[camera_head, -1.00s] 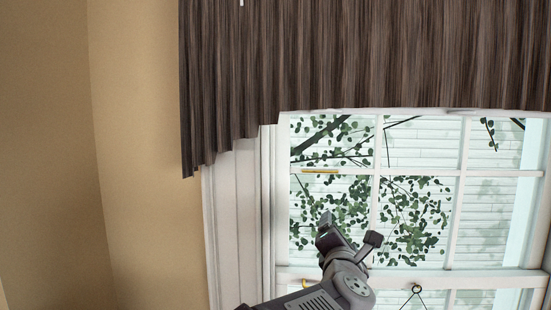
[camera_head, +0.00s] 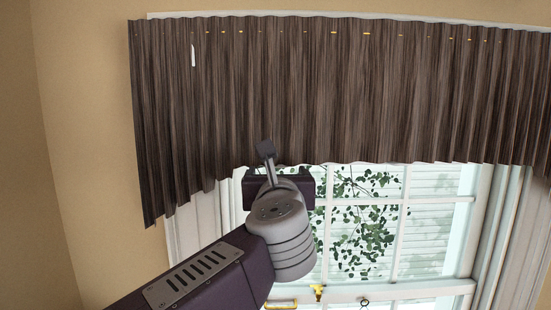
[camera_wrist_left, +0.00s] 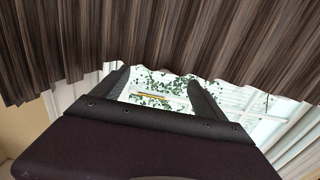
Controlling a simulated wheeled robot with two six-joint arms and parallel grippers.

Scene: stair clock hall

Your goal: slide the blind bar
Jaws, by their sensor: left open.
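The blind (camera_head: 300,95) is a brown pleated shade across the top of the window, with a ragged lower edge. A pale rail (camera_head: 330,15) runs along its top, and a small white strip (camera_head: 193,55) hangs on its upper left. I cannot tell which part is the bar. My left gripper (camera_head: 266,152) is in front of the blind's lower edge, pointing up. In the left wrist view the blind (camera_wrist_left: 160,35) fills the top, and my left gripper (camera_wrist_left: 160,87) has its fingers apart with nothing held between them. My right gripper is not in view.
The window (camera_head: 380,230) has white frames, with leafy branches outside. Yellow fittings (camera_head: 318,292) sit on its lower rail. A tan wall (camera_head: 75,120) stands to the left. In the left wrist view a wooden-coloured strip (camera_wrist_left: 150,96) shows beyond the fingers.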

